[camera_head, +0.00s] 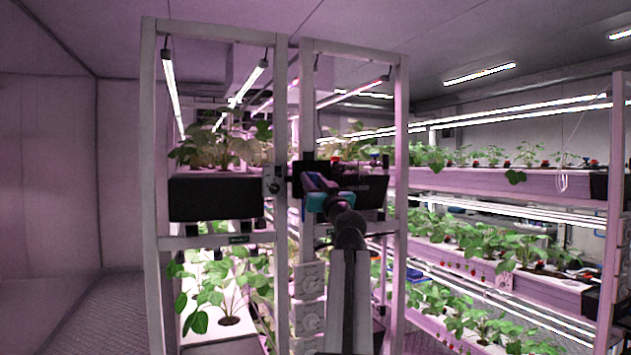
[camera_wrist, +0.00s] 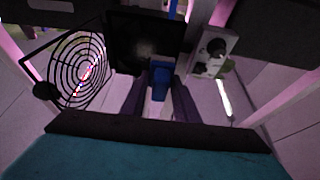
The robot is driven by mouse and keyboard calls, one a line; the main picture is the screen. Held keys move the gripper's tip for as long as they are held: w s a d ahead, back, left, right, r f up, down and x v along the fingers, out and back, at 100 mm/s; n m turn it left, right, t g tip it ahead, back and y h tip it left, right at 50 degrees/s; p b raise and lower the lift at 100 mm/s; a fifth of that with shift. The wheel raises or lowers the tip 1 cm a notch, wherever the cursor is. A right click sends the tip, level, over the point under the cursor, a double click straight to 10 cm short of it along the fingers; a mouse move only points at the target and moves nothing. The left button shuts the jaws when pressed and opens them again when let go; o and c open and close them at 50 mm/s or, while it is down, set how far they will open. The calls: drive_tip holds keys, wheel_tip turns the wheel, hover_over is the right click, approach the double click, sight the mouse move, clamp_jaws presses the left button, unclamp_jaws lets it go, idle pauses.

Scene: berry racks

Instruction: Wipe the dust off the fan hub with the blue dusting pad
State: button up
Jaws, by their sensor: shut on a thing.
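My gripper (camera_wrist: 158,92) has two dark purple fingers, shut on a small blue block, which I take to be the dusting pad (camera_wrist: 160,72). Beyond it in the wrist view is a black square fan housing (camera_wrist: 118,22) with a pale grey dusty patch at its middle, where the hub (camera_wrist: 145,50) appears to be. The pad is below this patch in the picture; I cannot tell whether they touch. A round wire fan guard (camera_wrist: 62,62) stands swung aside at the left. In the head view my gripper (camera_head: 316,182) is in front of the fan area and hides most of it.
A control box with a black knob (camera_wrist: 213,50) sits right of the fan; it also shows in the head view (camera_head: 271,181). White rack posts (camera_head: 281,110) stand close to my arm. A black planter (camera_head: 215,198) is at left. Plant shelves (camera_head: 475,184) fill the right.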

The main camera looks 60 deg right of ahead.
drive_tip(key=shift+w+d, duration=0.7)
drive_tip(key=shift+w, duration=0.25)
drive_tip(key=shift+w+d+b, duration=0.55)
drive_tip(key=shift+w+b, duration=0.15)
idle(0.9)
drive_tip(key=d+b, duration=0.1)
drive_tip(key=s+d+b, duration=0.1)
drive_tip(key=b, duration=0.1)
drive_tip(key=shift+s+f, duration=0.15)
drive_tip(key=shift+s, duration=0.1)
drive_tip(key=shift+s+d+b, duration=0.2)
drive_tip(key=shift+s+b, duration=0.05)
drive_tip(key=shift+b, duration=0.35)
drive_tip(key=shift+d, duration=0.1)
